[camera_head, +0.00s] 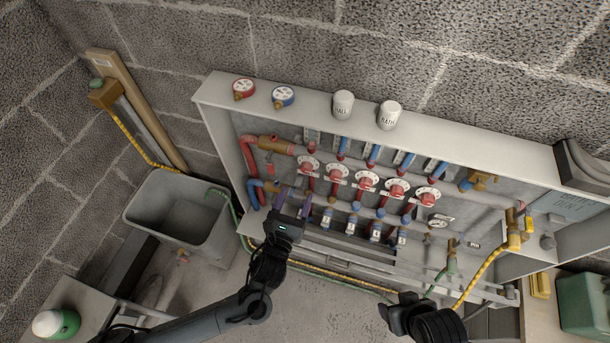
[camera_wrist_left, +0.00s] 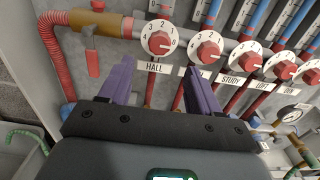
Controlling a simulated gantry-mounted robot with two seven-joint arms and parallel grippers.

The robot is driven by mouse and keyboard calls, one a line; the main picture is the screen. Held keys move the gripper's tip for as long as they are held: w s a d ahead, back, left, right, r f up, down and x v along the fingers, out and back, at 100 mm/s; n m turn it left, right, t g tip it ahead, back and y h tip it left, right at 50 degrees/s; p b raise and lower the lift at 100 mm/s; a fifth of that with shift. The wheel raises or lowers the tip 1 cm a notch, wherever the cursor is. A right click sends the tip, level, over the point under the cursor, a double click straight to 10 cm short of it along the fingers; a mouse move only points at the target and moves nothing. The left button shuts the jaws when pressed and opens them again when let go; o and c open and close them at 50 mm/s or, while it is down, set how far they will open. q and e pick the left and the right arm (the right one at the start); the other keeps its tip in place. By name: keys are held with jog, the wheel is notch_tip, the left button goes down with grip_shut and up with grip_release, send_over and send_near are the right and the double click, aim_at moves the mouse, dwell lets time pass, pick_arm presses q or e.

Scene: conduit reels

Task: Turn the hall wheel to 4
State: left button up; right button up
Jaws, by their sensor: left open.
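The hall wheel (camera_wrist_left: 160,43) is a red knob on a white numbered dial, above a HALL label (camera_wrist_left: 153,67) in the left wrist view. In the head view the hall wheel (camera_head: 308,164) is leftmost in a row of red wheels. The knob's exact setting is too small to read surely. My left gripper (camera_head: 293,201) is open and empty, its purple fingers below the hall wheel and apart from it. In the left wrist view its fingers (camera_wrist_left: 158,75) stand either side of the HALL label. My right gripper (camera_head: 390,314) is low at the right, away from the wheels; its fingers are unclear.
The other red wheels (camera_head: 365,180) continue to the right inside the grey cabinet (camera_head: 225,110). A red pipe (camera_head: 249,155) bends at its left. Two gauges (camera_head: 243,88) and two white cups (camera_head: 343,104) stand on top. A grey sink (camera_head: 150,210) is at the left.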

aim_at(305, 171)
pick_arm(q)
jog(key=b+x, duration=0.2)
jog(key=x, duration=0.5)
jog(key=shift+w+f, duration=0.1)
jog(key=shift+w, duration=0.2)
jog(key=shift+w+d, duration=0.15)
jog(key=shift+w, duration=0.4)
jog(key=shift+c, duration=0.2)
jog(key=c, duration=1)
